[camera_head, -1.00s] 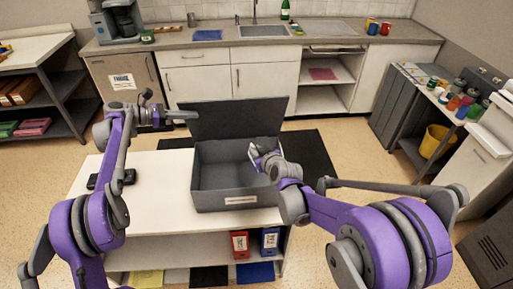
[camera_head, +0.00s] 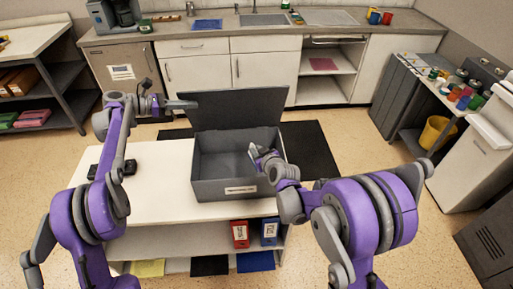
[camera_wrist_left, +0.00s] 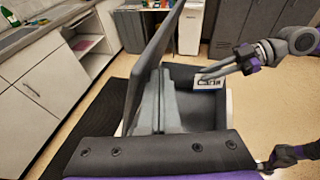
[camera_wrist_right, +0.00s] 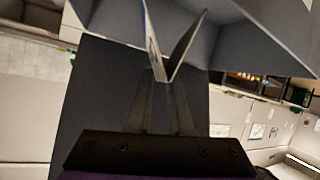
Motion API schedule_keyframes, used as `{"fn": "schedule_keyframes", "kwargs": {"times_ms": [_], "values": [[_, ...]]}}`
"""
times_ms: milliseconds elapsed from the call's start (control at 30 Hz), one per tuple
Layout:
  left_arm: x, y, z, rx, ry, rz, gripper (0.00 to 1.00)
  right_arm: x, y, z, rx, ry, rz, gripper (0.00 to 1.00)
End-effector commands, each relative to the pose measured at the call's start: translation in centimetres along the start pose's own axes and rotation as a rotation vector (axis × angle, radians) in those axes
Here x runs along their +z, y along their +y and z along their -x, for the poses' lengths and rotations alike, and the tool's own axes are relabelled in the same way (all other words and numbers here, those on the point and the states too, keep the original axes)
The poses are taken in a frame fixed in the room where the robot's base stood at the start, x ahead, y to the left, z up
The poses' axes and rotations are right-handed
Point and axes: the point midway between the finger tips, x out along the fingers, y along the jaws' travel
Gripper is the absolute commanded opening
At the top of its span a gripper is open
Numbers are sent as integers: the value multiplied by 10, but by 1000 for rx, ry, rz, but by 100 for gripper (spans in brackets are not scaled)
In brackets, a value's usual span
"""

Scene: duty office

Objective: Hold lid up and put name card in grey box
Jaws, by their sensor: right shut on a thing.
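The grey box (camera_head: 207,190) stands on the white table with its lid (camera_head: 236,108) raised, leaning back. My left gripper (camera_head: 188,104) is at the lid's left edge. In the left wrist view its fingers (camera_wrist_left: 166,95) look closed together beside the lid (camera_wrist_left: 150,60), with no visible gap between them. My right gripper (camera_head: 258,156) is over the box opening and shut on the white folded name card (camera_head: 253,151). The card shows dark print in the left wrist view (camera_wrist_left: 222,83); in the right wrist view (camera_wrist_right: 153,40) it spreads in a V above the fingertips.
The white table (camera_head: 150,205) carries a dark object (camera_head: 125,167) at left. Red (camera_head: 240,235) and blue (camera_head: 269,231) binders stand on the shelf below. A black mat (camera_head: 310,150) lies behind the table, before the kitchen counter (camera_head: 180,38).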

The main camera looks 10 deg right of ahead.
Motion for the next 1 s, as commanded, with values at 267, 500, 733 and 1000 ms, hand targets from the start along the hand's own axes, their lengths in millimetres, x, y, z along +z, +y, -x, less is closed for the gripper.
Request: {"fn": "schedule_keyframes", "kwargs": {"times_ms": [267,500,733,1000], "values": [[0,0,0,0,0,0,0,12,-2,-6,0,0,0,0],[0,0,0,0,0,0,0,23,-4,-12,0,0,0,0],[0,0,0,0,0,0,0,33,-6,-16,0,0,0,0],[0,0,0,0,0,0,0,36,-6,-18,0,0,0,0]]}}
